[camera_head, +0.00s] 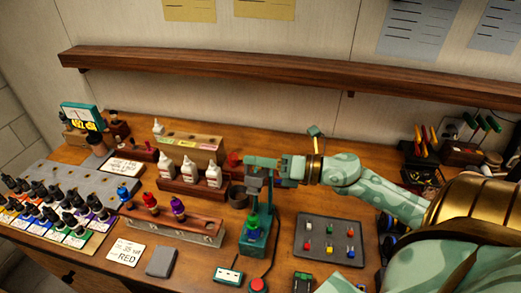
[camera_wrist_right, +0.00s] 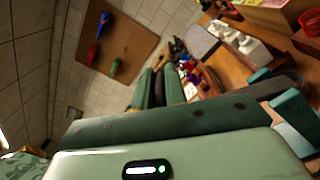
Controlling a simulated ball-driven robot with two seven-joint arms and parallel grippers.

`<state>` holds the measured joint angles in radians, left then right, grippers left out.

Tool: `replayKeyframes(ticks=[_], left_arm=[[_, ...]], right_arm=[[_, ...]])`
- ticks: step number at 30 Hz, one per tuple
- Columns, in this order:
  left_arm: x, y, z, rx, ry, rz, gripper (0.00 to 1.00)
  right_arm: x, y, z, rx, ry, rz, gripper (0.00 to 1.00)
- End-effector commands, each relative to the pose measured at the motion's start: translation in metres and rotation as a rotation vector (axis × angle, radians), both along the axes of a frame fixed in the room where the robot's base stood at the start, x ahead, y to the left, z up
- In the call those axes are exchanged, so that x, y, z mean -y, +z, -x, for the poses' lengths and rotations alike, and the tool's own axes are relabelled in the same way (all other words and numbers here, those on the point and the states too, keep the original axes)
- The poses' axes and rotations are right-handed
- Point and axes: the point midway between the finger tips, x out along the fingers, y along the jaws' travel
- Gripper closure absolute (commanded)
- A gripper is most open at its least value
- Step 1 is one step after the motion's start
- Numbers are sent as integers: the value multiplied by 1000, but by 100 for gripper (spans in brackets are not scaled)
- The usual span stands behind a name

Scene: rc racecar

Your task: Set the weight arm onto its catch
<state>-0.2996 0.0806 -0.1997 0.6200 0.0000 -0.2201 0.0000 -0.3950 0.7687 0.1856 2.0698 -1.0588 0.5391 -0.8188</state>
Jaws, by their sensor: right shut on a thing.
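A teal press-like stand (camera_head: 252,240) stands on the bench in the middle of the head view, with a green and blue part low in its frame. The weight arm (camera_head: 263,163) appears as the grey-green piece at the stand's top. My right gripper (camera_head: 276,168) reaches in from the right at that height and is shut on the weight arm. In the right wrist view its two green fingers (camera_wrist_right: 159,88) point away with a dark strip between them. The fingers hide much of the hold, and I cannot make out the catch. My left gripper is not in view.
A dark tray (camera_head: 329,262) with small coloured parts lies right of the stand. A red button (camera_head: 258,285) is in front. A wooden shelf (camera_head: 300,78) runs along the wall above.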

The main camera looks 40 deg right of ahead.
Motion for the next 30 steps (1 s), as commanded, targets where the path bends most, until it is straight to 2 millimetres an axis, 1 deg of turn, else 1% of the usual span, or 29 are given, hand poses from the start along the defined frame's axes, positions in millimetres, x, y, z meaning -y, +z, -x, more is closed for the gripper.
replayKeyframes(ticks=[1, 3, 11, 18, 30], left_arm=[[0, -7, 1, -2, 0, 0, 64], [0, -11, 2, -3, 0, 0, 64], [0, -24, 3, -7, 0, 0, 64], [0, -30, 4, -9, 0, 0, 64], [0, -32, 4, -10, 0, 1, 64]], right_arm=[[-5, -7, 4, 22, 3, 27, 100], [-10, -11, 8, 59, 4, 73, 100], [-24, -27, 19, 170, 3, 213, 100], [-30, -36, 24, 167, 3, 209, 100], [-33, -39, 26, 163, 5, 206, 100]])
